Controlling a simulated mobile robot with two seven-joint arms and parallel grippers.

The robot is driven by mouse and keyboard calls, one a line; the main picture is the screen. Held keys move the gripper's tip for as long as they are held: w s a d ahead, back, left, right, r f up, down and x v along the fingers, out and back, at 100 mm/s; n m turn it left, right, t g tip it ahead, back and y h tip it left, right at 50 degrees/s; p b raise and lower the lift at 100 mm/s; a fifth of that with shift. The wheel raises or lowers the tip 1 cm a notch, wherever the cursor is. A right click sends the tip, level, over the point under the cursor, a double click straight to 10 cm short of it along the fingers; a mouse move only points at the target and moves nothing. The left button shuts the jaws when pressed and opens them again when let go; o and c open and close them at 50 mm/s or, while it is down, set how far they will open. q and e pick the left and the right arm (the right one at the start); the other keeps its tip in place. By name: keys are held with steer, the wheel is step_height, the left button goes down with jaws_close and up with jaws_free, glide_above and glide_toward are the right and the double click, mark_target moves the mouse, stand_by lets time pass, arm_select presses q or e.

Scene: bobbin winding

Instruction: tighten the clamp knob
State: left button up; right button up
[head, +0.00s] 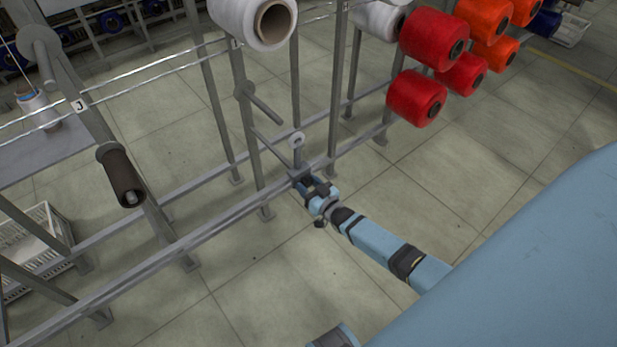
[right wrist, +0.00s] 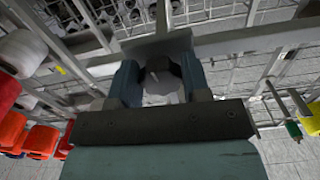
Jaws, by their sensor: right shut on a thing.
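My right gripper (head: 304,182) reaches in from the lower right to a grey clamp (head: 298,173) on the metal rack's lower rail. In the right wrist view, the two blue fingers (right wrist: 161,88) are closed around a grey clamp knob (right wrist: 160,76), one finger on each side. A flat grey plate (right wrist: 157,44) lies just beyond the knob. In the head view the knob is mostly hidden by the gripper. A short post with a pale ring (head: 297,139) stands above the clamp. My left gripper is out of view.
The rack's long lower rail (head: 190,240) runs across the floor. Red bobbins (head: 416,98) and a white bobbin (head: 250,20) hang on the rack above. The floor in front is clear.

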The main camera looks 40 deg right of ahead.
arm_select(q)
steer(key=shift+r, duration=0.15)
arm_select(e)
steer(key=shift+m, duration=0.9)
steer(key=o, duration=0.9)
arm_select(q)
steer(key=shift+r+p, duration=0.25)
steer(key=shift+p, duration=0.8)
arm_select(e)
steer(key=s, duration=0.9)
steer(key=s+d, duration=0.1)
steer(key=s, duration=0.3)
steer(key=shift+s, duration=0.4)
